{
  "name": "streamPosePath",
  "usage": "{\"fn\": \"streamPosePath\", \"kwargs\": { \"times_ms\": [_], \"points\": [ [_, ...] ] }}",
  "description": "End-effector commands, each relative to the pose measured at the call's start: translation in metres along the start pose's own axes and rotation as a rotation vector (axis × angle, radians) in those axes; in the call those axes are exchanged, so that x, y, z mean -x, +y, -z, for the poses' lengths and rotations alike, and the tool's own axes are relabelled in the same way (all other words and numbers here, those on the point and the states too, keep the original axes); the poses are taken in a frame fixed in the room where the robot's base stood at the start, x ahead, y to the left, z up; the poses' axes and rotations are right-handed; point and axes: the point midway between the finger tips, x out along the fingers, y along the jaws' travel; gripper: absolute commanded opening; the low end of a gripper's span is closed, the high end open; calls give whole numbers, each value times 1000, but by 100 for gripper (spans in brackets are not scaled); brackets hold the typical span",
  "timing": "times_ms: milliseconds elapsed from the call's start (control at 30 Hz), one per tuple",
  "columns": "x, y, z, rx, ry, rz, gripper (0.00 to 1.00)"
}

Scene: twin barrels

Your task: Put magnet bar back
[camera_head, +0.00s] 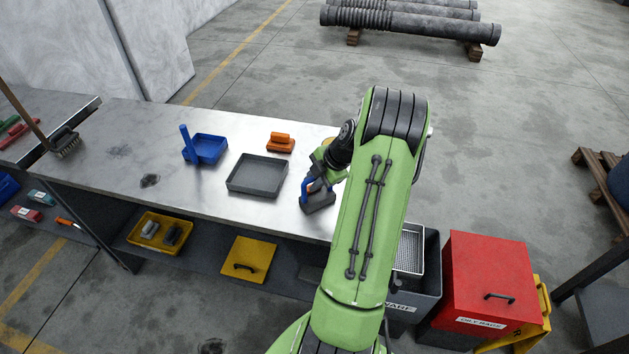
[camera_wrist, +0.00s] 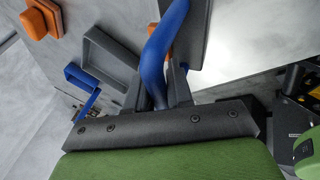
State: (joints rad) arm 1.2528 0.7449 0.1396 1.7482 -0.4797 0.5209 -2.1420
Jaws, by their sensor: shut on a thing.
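The magnet bar (camera_head: 318,203) appears to be the dark grey block with a blue handle at the right end of the steel bench. In the wrist view its blue handle (camera_wrist: 158,50) stands between the two dark fingers of my gripper (camera_wrist: 163,90). My gripper is shut on this handle. In the head view my gripper (camera_head: 312,183) is partly hidden by my arm. I cannot tell whether the block touches the bench top. An empty dark grey tray (camera_head: 232,186) lies just left of the bar.
A blue tray (camera_head: 219,148) with an upright blue handle and an orange block (camera_head: 281,141) stand farther back on the bench (camera_head: 120,175). The lower shelf holds a yellow tray (camera_head: 136,238). A red bin (camera_head: 488,285) and a grey bin (camera_head: 430,268) stand right of the bench.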

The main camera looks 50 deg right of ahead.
Motion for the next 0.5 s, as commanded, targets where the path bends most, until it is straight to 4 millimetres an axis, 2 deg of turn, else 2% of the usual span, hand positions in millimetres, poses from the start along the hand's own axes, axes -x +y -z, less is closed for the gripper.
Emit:
{"fn": "streamPosePath", "kwargs": {
  "times_ms": [133, 167, 300, 500],
  "points": [
    [1, 0, -1, -1, -2, 0, 0],
    [0, 0, -1, -2, -2, 2, 24],
    [1, 0, 0, -2, -2, 2, 46],
    [1, 0, 0, -2, -2, 1, 47]
  ]
}}
